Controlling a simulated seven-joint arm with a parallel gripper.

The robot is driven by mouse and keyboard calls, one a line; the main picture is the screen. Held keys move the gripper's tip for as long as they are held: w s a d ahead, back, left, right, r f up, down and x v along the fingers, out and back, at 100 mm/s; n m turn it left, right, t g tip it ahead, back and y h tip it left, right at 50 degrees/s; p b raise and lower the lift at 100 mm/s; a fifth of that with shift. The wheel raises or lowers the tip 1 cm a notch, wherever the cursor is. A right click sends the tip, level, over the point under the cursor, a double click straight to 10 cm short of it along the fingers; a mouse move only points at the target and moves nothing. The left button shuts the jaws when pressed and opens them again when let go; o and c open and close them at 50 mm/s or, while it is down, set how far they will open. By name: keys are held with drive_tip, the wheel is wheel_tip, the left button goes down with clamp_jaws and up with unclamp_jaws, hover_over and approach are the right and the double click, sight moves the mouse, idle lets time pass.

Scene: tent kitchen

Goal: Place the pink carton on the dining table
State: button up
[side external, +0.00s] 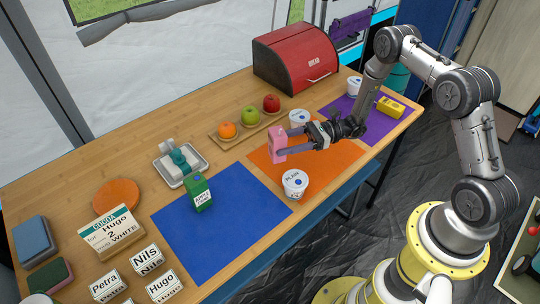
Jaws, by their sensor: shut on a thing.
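The pink carton (278,144) is held between the fingers of my gripper (290,142) in the side external view. My gripper is shut on it and reaches in from the right. The carton is over the left part of the orange mat (342,157) on the wooden dining table (130,160). I cannot tell whether its bottom touches the mat. The gripper fingers cover part of the carton.
A white tub (295,183) stands on the orange mat and another (299,118) is behind the gripper. A green carton (199,192) stands on the blue mat (245,205). A fruit board (228,143), red bread box (295,58) and yellow carton (390,107) are nearby.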

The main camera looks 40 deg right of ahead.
drive_tip(key=w+f, duration=0.2)
drive_tip(key=f, duration=0.1)
drive_tip(key=w+f, duration=0.1)
drive_tip(key=shift+w+a+f, duration=0.25)
drive_tip(key=shift+w+f, duration=0.1)
drive_tip(key=shift+f, duration=0.05)
drive_tip(key=shift+w+f, duration=0.2)
drive_tip(key=shift+f, duration=1.6)
drive_tip(key=o, duration=1.3)
drive_tip(key=shift+f, duration=0.1)
